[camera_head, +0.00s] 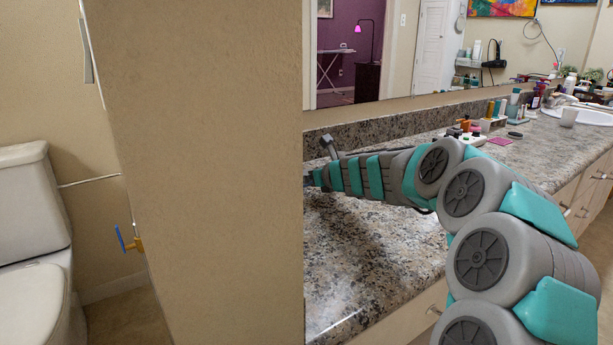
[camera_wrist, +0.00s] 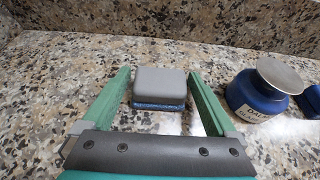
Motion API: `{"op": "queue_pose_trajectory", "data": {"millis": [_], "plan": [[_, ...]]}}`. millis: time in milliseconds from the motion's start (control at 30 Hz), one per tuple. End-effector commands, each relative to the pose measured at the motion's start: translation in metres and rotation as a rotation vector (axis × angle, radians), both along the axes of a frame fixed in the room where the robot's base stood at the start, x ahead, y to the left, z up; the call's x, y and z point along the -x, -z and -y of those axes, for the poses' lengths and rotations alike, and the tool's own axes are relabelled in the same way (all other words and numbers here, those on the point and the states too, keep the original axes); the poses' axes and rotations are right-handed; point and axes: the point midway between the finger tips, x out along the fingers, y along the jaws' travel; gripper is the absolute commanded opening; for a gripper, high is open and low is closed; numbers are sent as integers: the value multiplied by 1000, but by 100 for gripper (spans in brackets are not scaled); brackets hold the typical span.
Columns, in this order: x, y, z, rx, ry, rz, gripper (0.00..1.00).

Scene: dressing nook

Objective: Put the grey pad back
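In the wrist view, a grey pad (camera_wrist: 160,79) with rounded corners and a blue lower layer lies on the speckled granite counter (camera_wrist: 60,65). My gripper (camera_wrist: 160,74) is open. Its two teal fingers lie to the left and right of the pad in the picture, with a visible gap on each side. I cannot tell whether the fingertips are level with the pad or above it. In the head view my arm reaches left along the counter, and the gripper is mostly hidden behind the wall edge.
A dark blue jar (camera_wrist: 252,97) with a grey lid stands close to the right finger, with another blue thing (camera_wrist: 312,101) at the right edge. The granite backsplash (camera_wrist: 180,22) rises behind. In the head view a tan wall (camera_head: 215,180) blocks the left; toiletries and a pink pad (camera_head: 499,141) sit farther right.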

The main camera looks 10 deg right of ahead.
Motion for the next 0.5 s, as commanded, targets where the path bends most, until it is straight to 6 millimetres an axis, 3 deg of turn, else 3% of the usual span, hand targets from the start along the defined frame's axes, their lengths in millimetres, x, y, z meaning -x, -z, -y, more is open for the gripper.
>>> {"op": "queue_pose_trajectory", "data": {"millis": [367, 500], "plan": [[0, -4, 0, 0, 1, 0, 100], [12, -10, 6, -1, 3, 0, 100]]}}
